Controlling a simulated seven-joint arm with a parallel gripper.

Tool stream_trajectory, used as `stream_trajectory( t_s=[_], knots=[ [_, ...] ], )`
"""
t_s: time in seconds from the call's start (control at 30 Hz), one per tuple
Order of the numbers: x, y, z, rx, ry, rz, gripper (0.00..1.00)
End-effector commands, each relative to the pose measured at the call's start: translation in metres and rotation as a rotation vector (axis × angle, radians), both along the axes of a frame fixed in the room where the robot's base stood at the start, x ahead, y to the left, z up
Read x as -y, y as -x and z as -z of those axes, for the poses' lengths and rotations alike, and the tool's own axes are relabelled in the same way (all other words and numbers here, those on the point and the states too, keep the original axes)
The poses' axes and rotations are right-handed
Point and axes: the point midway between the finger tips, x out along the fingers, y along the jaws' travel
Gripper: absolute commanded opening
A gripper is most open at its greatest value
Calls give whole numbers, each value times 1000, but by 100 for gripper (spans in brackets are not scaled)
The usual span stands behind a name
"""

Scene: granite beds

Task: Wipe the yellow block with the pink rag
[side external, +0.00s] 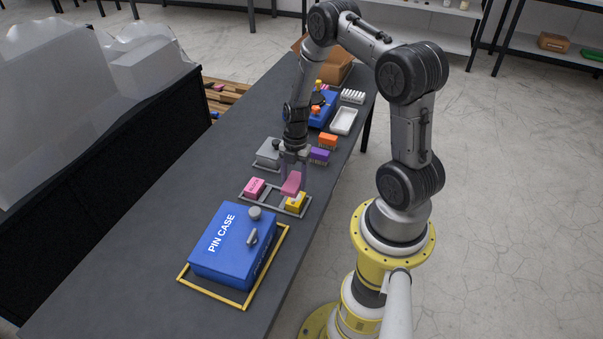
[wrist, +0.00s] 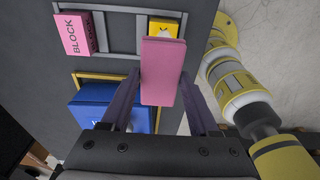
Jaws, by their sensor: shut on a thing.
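My gripper (side external: 293,170) is shut on the pink rag (side external: 290,185), a flat pink slab that hangs below the fingers. In the wrist view the rag (wrist: 163,70) lies between the two fingers and extends ahead of them. The yellow block (side external: 296,202) sits at the right end of a grey frame (side external: 269,198), just below and beside the rag. In the wrist view the yellow block (wrist: 166,27) shows past the rag's far end, partly covered by it. I cannot tell whether rag and block touch.
A pink block (side external: 254,187) sits at the frame's left end. A blue pin case (side external: 225,245) stands in a yellow outline in front. Behind are a grey box (side external: 267,153), purple (side external: 319,156) and orange (side external: 327,140) blocks and a white tray (side external: 344,121). The table's left front is clear.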

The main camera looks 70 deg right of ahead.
Motion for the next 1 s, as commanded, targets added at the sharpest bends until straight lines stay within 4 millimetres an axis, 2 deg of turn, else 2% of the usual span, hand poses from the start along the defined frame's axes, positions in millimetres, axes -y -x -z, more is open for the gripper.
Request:
stream_trajectory(
  t_s=[0.3, 0.5, 1.0],
  knots=[
    [0, 1, 33, -2, -2, 4, 17],
    [0, 1, 48, -1, -1, 4, 17],
    [0, 1, 52, -1, 0, 5, 17]
  ],
)
